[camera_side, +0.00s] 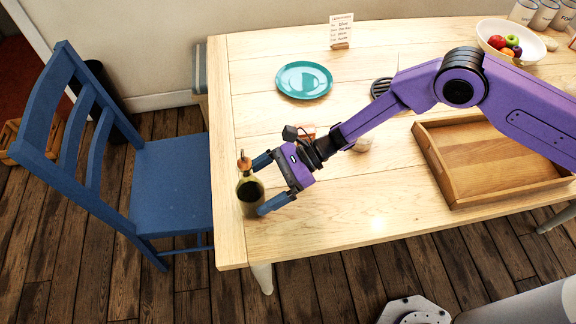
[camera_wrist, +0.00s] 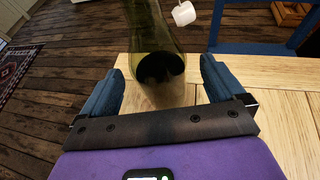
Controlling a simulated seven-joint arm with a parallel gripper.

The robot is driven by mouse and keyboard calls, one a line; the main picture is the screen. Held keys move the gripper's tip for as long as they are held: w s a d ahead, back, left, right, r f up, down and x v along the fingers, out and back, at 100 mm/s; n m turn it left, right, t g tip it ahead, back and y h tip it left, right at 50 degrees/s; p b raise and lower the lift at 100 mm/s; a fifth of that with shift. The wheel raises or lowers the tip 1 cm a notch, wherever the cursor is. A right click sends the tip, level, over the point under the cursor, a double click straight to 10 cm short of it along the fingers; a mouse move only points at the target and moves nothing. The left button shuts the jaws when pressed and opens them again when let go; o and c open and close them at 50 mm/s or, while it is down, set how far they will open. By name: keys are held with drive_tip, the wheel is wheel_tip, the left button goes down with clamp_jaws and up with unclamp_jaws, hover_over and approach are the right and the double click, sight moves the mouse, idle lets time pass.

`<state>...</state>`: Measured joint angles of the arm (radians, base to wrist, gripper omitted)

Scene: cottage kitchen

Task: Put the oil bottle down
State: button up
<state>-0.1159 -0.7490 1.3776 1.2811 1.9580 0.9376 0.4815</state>
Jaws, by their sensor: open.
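The oil bottle (camera_side: 249,194) is dark green glass with a brown stopper. It stands upright at the left end of the wooden table (camera_side: 330,215), close to the edge. My gripper (camera_side: 264,184) is open, with one blue finger on each side of the bottle. In the wrist view the bottle (camera_wrist: 155,45) stands just ahead of my open gripper (camera_wrist: 161,78), between the finger lines, with a gap on both sides. Its top is cut off there. A small white tag (camera_wrist: 184,13) shows beside it.
A blue chair (camera_side: 170,180) stands left of the table. A teal plate (camera_side: 304,80), a card (camera_side: 341,31), a black trivet (camera_side: 381,88) and a wooden tray (camera_side: 490,160) are on the table. A fruit bowl (camera_side: 490,30) is at the far right. The front middle is clear.

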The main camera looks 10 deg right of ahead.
drive_tip(key=v, duration=0.9)
drive_tip(key=shift+d, duration=0.2)
drive_tip(key=s+d+r+n+g+h, duration=0.4)
drive_tip(key=s+d+r+n+h, duration=0.3)
drive_tip(key=s+d+r+n, duration=0.8)
drive_tip(key=s+d+r+n+t+h, duration=0.2)
drive_tip(key=d+n, duration=0.4)
drive_tip(key=d, duration=0.6)
drive_tip(key=s+d+r+n+t+h, duration=0.1)
drive_tip(key=s+d+n+t+h, duration=0.2)
drive_tip(key=d, duration=0.9)
drive_tip(key=s+n+t, duration=0.2)
drive_tip(key=s+n, duration=0.1)
drive_tip(key=shift+r+n+h, duration=0.3)
drive_tip(key=shift+r+n, duration=0.1)
